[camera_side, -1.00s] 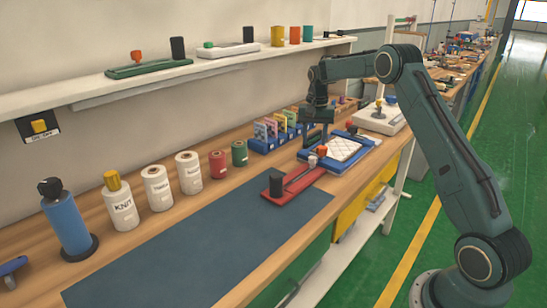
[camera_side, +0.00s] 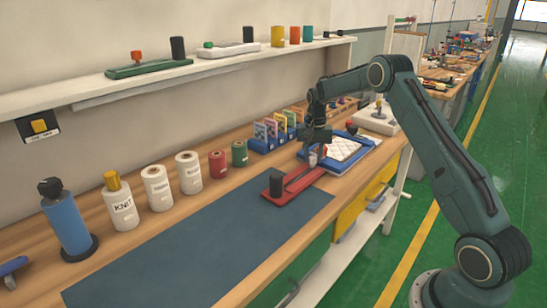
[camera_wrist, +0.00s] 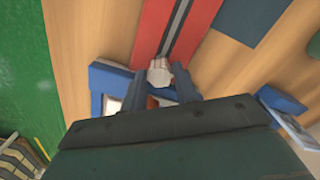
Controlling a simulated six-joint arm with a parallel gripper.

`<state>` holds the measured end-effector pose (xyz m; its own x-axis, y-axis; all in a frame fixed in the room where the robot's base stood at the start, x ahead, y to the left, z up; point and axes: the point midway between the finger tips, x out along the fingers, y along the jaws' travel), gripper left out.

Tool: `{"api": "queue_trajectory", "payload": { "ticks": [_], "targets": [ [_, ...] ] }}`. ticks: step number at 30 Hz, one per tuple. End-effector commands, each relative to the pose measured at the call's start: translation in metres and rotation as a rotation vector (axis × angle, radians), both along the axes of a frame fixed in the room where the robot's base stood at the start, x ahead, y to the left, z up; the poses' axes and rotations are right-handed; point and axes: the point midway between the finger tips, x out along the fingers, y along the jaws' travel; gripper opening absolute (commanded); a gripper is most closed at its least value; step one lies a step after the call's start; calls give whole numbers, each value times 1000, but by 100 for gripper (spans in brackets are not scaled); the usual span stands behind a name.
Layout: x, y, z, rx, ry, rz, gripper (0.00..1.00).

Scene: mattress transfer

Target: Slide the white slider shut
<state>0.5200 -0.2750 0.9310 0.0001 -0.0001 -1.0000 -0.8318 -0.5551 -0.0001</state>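The white slider knob (camera_side: 312,160) stands at the far end of the slotted red base (camera_side: 300,184), opposite a black block (camera_side: 276,185). In the wrist view the white knob (camera_wrist: 160,72) sits at the end of the dark slot in the red base (camera_wrist: 154,30). My gripper (camera_side: 313,152) is low over that end. In the wrist view my gripper (camera_wrist: 155,90) has its two fingers apart, with the knob between and just beyond the tips. I cannot tell whether either finger touches it.
A blue frame (camera_side: 372,143) with a white quilted pad (camera_side: 343,148) lies just behind my gripper. Blue holders with coloured cards (camera_side: 268,134) stand to the left. A dark mat (camera_side: 210,245) lies in front, mostly bare. Rolls and spools line the wall side.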

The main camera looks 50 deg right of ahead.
Motion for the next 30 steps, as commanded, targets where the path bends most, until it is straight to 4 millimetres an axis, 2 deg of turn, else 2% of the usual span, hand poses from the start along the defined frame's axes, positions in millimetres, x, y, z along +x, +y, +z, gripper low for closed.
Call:
{"api": "queue_trajectory", "payload": {
  "ticks": [1,4,20,21,24,30],
  "targets": [
    [0,0,0,0,0,0,19],
    [0,0,0,0,0,0,0],
    [0,-11,0,-2,-1,-3,0],
    [0,-11,0,-2,-2,-4,24],
    [0,-11,0,-2,-1,-4,44],
    [0,-10,0,-1,-1,-2,45]
  ]
}}
